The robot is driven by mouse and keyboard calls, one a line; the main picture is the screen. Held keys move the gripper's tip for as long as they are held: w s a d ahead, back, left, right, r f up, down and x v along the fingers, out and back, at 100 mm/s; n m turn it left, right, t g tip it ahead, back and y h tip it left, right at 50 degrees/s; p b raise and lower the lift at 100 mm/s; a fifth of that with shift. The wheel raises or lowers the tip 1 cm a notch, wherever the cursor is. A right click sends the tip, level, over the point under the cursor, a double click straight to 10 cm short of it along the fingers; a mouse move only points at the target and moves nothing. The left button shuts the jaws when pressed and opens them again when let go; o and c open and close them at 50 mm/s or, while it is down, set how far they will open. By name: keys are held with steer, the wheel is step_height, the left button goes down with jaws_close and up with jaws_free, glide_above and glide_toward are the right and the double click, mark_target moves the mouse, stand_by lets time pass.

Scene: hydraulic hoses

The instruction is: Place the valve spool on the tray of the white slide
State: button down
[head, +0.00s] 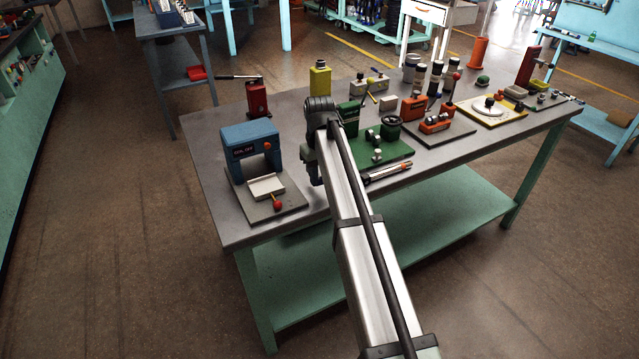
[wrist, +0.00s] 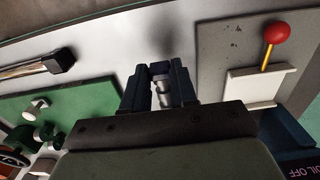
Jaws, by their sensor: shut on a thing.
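My gripper (wrist: 160,88) is shut on the valve spool (wrist: 163,92), a small silvery cylinder with a dark end, seen between the two dark fingers in the wrist view. The gripper is over bare grey bench between the green board and the grey base plate. In the head view my gripper (head: 315,172) is partly hidden behind my arm, and I cannot make out the spool there. The white slide (head: 265,187) sits on the base plate in front of the blue press, its tray empty. The slide (wrist: 250,87) is right of the gripper in the wrist view.
A blue press (head: 250,145) stands behind the slide. A red-knobbed lever (head: 277,204) sticks out in front of it. The green board (head: 385,152) with fittings and a torque wrench (head: 388,172) lie to the right. A red jack (head: 257,98) and yellow bottle (head: 320,78) stand behind.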

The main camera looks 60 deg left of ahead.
mark_target(319, 185)
steer(key=shift+f, duration=1.5)
steer(key=shift+f, duration=0.2)
steer(key=c, duration=0.9)
jaws_free()
steer(key=shift+r, duration=0.1)
steer(key=r, duration=1.3)
steer(key=shift+d+r, duration=0.2)
steer(key=shift+r, duration=0.15)
